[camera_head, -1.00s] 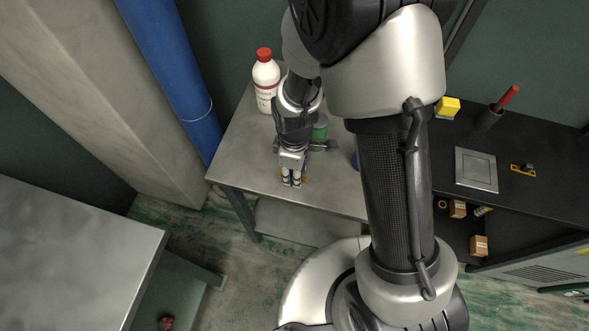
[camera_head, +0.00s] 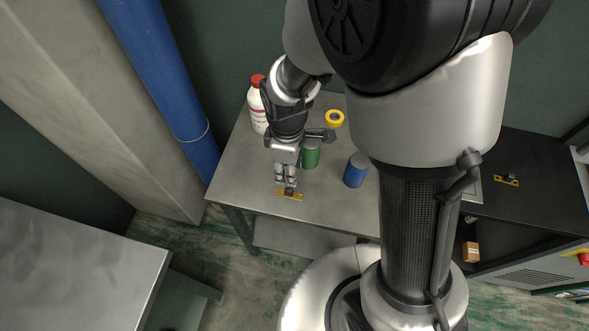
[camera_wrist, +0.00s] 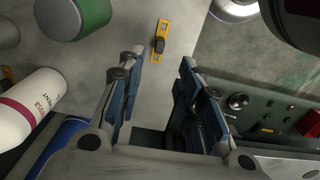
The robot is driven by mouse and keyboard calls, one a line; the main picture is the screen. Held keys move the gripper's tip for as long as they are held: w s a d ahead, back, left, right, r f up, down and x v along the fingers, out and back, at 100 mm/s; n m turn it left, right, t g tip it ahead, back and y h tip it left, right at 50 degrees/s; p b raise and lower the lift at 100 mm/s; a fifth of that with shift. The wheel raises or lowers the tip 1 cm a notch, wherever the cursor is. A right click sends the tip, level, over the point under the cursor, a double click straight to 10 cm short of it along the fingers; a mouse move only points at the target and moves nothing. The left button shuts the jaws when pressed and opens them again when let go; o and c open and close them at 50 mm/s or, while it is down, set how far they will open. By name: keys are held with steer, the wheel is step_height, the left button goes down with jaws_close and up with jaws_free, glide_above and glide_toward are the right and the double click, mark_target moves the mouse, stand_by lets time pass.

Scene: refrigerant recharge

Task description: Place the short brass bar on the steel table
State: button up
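A brass-yellow bar with a dark knob (camera_head: 290,194) lies on the steel table (camera_head: 240,172), near its front edge. It also shows in the wrist view (camera_wrist: 160,47), flat on the grey top beyond my fingertips. My gripper (camera_head: 286,182) is above the table, just behind the bar in the head view. In the wrist view my gripper (camera_wrist: 158,72) has its fingers apart, with nothing between them. A similar yellow bar with a dark knob (camera_head: 506,180) lies on the black bench at right. I cannot tell which bar is shorter.
On the steel table stand a white bottle with a red cap (camera_head: 257,110), a green can (camera_head: 311,155), a blue can (camera_head: 356,170) and a yellow ring (camera_head: 334,118). The cans are close to my gripper's right. Another metal-topped table (camera_head: 70,250) is at lower left.

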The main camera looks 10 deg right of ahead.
steer(key=s+d+r+m+t, duration=0.1)
steer(key=s+d+r+m, duration=0.15)
steer(key=r, duration=0.45)
steer(key=s+d+r+m+t, duration=0.1)
steer(key=d+r+m, duration=0.3)
steer(key=r, duration=0.3)
steer(key=s+d+r+m+t, duration=0.2)
steer(key=s+d+r+m, duration=0.2)
steer(key=s+r+m, duration=0.3)
steer(key=s+r, duration=0.1)
steer(key=s, duration=0.2)
steer(key=shift+d+t, duration=0.15)
steer(key=shift+t, duration=0.15)
steer(key=shift+d+m, duration=0.15)
steer(key=shift+m, duration=0.2)
